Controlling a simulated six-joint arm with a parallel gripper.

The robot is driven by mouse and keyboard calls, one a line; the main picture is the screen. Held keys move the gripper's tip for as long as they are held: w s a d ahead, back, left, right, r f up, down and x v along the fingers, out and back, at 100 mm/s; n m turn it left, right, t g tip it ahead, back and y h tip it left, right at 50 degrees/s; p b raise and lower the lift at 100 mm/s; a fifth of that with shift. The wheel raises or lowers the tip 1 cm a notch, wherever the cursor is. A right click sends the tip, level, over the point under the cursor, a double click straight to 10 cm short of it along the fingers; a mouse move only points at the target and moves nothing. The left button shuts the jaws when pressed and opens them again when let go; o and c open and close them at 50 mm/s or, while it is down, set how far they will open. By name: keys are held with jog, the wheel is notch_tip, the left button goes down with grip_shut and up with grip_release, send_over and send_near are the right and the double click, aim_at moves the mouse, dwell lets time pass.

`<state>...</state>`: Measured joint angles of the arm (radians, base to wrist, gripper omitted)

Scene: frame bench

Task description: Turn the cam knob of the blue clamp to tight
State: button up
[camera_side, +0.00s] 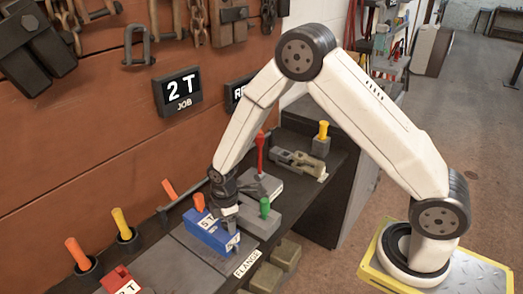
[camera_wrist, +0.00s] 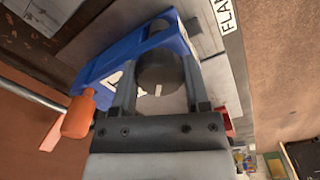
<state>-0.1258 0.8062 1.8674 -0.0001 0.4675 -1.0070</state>
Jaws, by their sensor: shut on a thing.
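The blue clamp (camera_side: 208,234) sits on the grey bench plate and carries a white "5 T" label and an upright orange handle (camera_side: 198,202). In the wrist view the clamp's blue frame (camera_wrist: 105,62) curves around a dark round cam knob (camera_wrist: 160,68) with a short white mark. My gripper (camera_side: 229,222) points down at the clamp. In the wrist view my gripper (camera_wrist: 160,90) has one finger on each side of the knob and is shut on it. The orange handle (camera_wrist: 78,116) lies left of the fingers. In the side view my gripper hides most of the knob.
A grey clamp (camera_side: 262,222) with a green handle and another with a red handle (camera_side: 261,155) stand close by. A red clamp (camera_side: 118,281) is at front left. Orange (camera_side: 77,253) and yellow (camera_side: 122,223) handles stand in cups. A wall sign (camera_side: 177,91) reads "2 T JOB".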

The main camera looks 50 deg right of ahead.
jog(key=m, duration=1.3)
jog(key=shift+m, duration=0.4)
jog(key=m, duration=1)
jog(key=shift+m, duration=2.1)
jog(key=shift+w, duration=0.1)
jog(key=o, duration=1.3)
